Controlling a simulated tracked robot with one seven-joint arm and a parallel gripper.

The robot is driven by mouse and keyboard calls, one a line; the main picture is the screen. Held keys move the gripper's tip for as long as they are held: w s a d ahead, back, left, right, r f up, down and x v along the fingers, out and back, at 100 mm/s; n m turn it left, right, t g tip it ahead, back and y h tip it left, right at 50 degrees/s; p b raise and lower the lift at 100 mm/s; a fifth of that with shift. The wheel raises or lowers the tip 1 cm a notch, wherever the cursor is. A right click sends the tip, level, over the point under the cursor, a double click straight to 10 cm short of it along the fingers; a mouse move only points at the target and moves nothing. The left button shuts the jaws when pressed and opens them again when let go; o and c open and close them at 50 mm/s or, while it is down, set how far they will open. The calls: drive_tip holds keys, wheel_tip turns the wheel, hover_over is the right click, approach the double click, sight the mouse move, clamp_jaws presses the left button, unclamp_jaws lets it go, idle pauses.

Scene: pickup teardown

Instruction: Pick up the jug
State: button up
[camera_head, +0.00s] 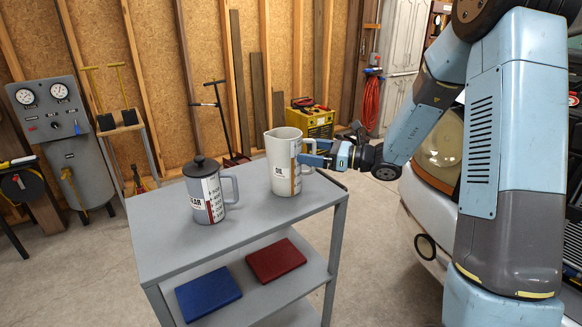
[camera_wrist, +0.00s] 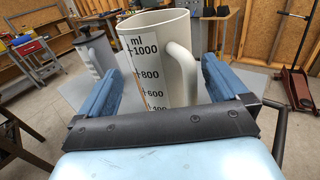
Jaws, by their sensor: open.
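A cream-white jug (camera_head: 281,163) with a label, a scale and a handle stands upright near the right back part of the grey cart top (camera_head: 240,225). My gripper (camera_head: 312,155) reaches in from the right, level with the jug's handle. In the wrist view, the jug (camera_wrist: 148,48) with its millilitre scale stands between the two blue fingers, and its handle curves toward me just inside the right finger. My gripper is open; I cannot tell whether a finger touches the jug. The jug's base is hidden in the wrist view.
A grey lidded jug (camera_head: 205,190) stands left of the white jug on the cart top. A blue box (camera_head: 208,293) and a red box (camera_head: 276,260) lie on the lower shelf. A silver vehicle (camera_head: 425,215) stands at the right beside my arm. The cart's front top is clear.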

sight(301, 149)
drive_tip(key=x, duration=0.3)
drive_tip(key=shift+w+a+f, duration=0.1)
drive_tip(key=shift+a+f, duration=0.05)
drive_tip(key=shift+a, duration=0.1)
drive_tip(key=shift+c, duration=0.2)
drive_tip(key=c, duration=1.7)
